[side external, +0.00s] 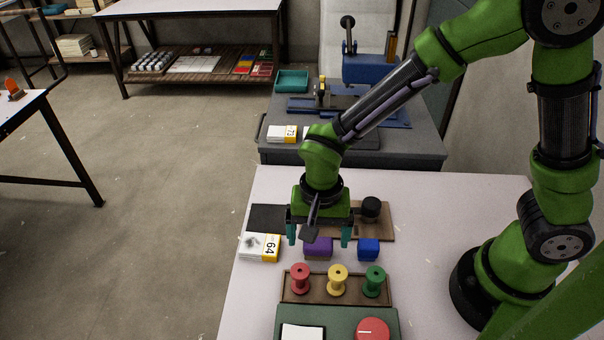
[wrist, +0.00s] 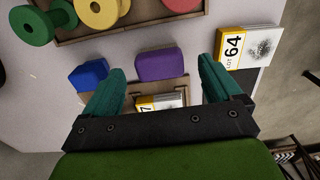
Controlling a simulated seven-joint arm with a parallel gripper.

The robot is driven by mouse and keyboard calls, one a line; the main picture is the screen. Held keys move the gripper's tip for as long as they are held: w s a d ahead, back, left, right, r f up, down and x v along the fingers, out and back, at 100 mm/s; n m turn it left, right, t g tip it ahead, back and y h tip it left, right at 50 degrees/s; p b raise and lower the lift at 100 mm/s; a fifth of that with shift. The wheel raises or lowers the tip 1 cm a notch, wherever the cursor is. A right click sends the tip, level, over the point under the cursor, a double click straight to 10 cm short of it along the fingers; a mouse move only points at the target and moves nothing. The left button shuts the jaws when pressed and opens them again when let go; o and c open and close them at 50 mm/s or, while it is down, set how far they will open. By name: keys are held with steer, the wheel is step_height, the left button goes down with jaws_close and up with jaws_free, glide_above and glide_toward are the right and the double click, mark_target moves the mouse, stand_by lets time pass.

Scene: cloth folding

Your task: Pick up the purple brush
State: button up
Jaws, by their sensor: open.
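The purple brush (side external: 318,247) is a small block with a purple top and a brown lower part, lying on the pale table. In the wrist view the purple brush (wrist: 160,64) shows ahead of and between the fingertips. My gripper (side external: 320,237) is open with nothing held, its teal fingers pointing down. In the side view the brush appears between the two fingers; its exact height below them is unclear. In the wrist view my gripper (wrist: 162,68) has one finger on each side, apart from the brush.
A blue block (side external: 368,249) lies right of the brush. A card marked 64 (side external: 259,248) lies left. Red, yellow and green spools stand on a wooden tray (side external: 336,298) in front. Behind are a brown board (side external: 384,233) with a black knob and a dark pad (side external: 266,216).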

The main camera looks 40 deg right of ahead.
mark_target(318, 242)
steer(key=shift+f, duration=1.6)
steer(key=shift+c, duration=0.3)
steer(key=c, duration=1)
steer(key=shift+r, duration=0.1)
step_height(318, 242, up, 10)
steer(key=shift+f, duration=0.1)
